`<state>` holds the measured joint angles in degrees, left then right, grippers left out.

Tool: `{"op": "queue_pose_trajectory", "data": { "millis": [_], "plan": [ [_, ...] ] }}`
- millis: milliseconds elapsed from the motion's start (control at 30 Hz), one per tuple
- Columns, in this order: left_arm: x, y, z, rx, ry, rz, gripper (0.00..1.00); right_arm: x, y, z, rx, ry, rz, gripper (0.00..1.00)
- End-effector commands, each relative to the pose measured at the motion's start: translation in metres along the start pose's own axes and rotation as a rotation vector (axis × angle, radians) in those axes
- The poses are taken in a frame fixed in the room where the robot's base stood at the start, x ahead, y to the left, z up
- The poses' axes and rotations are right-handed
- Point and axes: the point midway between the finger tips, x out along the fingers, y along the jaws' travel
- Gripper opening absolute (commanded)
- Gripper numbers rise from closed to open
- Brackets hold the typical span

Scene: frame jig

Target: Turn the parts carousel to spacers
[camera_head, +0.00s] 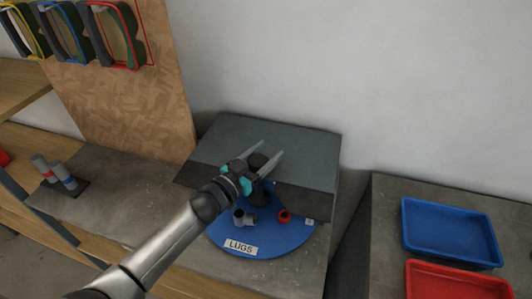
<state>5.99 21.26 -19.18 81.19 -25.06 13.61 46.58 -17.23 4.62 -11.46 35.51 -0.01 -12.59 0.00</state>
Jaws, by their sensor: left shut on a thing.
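The parts carousel (280,240) is a blue round disc on the grey bench. Its front shows a white label reading "LUGS" (240,247). A grey part (244,217) and a small red ring-like part (284,215) sit on the exposed disc. A dark grey cover (250,130) hides the back of the disc, and no spacers label can be read. My right gripper is not in view.
A blue tray (450,262) and a red tray (450,270) are on the bench at right, past a gap. Grey cylinders with coloured bands (64,176) stand at left. A wooden board (130,110) with hanging coloured-frame tools (125,40) rises behind.

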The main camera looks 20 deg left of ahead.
Motion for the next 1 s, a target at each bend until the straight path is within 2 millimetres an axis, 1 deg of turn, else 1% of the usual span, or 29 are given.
{"op": "queue_pose_trajectory", "data": {
  "millis": [33,300,400,833,1000],
  "plan": [
    [-0.0002,-0.0001,0.0001,0.0,0.0,0.0,0.39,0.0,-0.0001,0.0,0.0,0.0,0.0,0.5],
    [-0.0003,-0.0002,0.0002,0.0,-0.001,0.0,0.09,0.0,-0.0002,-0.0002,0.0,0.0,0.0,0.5],
    [-0.0003,-0.0002,0.0002,0.0,-0.001,0.0,0.0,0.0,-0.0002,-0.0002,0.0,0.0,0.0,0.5],
    [-0.0006,-0.0006,0.0003,0.001,-0.001,0.0,0.0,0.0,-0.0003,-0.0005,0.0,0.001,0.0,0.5],
    [-0.0036,-0.0045,0.0004,0.001,-0.002,0.007,0.0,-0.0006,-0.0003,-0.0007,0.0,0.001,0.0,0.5]
  ]
}}
